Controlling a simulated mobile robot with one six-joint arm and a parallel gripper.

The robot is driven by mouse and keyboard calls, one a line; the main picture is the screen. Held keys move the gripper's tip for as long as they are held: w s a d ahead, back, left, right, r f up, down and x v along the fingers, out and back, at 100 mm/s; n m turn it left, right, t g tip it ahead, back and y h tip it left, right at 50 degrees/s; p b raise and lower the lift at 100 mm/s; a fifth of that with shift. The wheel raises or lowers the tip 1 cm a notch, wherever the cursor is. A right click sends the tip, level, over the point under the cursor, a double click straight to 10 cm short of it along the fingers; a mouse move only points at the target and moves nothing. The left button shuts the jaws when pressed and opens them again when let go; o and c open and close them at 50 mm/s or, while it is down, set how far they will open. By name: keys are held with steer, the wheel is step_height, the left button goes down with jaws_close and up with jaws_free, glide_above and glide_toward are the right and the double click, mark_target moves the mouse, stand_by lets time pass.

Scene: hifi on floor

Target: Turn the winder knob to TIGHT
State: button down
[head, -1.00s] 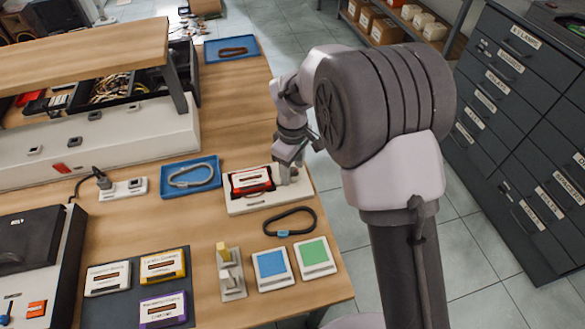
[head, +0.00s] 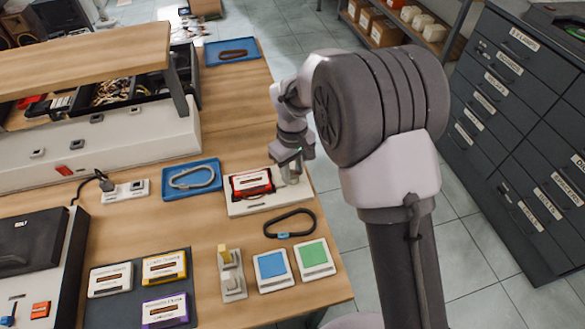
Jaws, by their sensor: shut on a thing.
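The winder is a white flat base (head: 262,203) near the right edge of the wooden table, with a red cassette (head: 251,184) lying on its left part. My gripper (head: 291,174) is at the right end of the base, shut on the winder knob, which is mostly hidden by the fingers and wrist. The knob's pointer and the TIGHT mark cannot be made out.
A black cable loop (head: 290,224) lies just in front of the winder. A blue tray (head: 192,179) is to its left. Blue (head: 272,270) and green (head: 314,256) pads stand nearer. Three cassettes lie on a dark mat (head: 110,313). Grey drawers (head: 515,130) stand across the aisle.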

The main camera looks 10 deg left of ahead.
mark_target(292, 174)
steer(key=m, duration=0.6)
steer(key=shift+m+p, duration=0.3)
steer(key=shift+p, duration=0.05)
steer(key=m, duration=0.5)
steer(key=shift+m, duration=0.3)
steer(key=c, duration=1)
jaws_free()
step_height(292, 174, up, 18)
steer(key=p, duration=0.6)
steer(key=shift+f, duration=0.25)
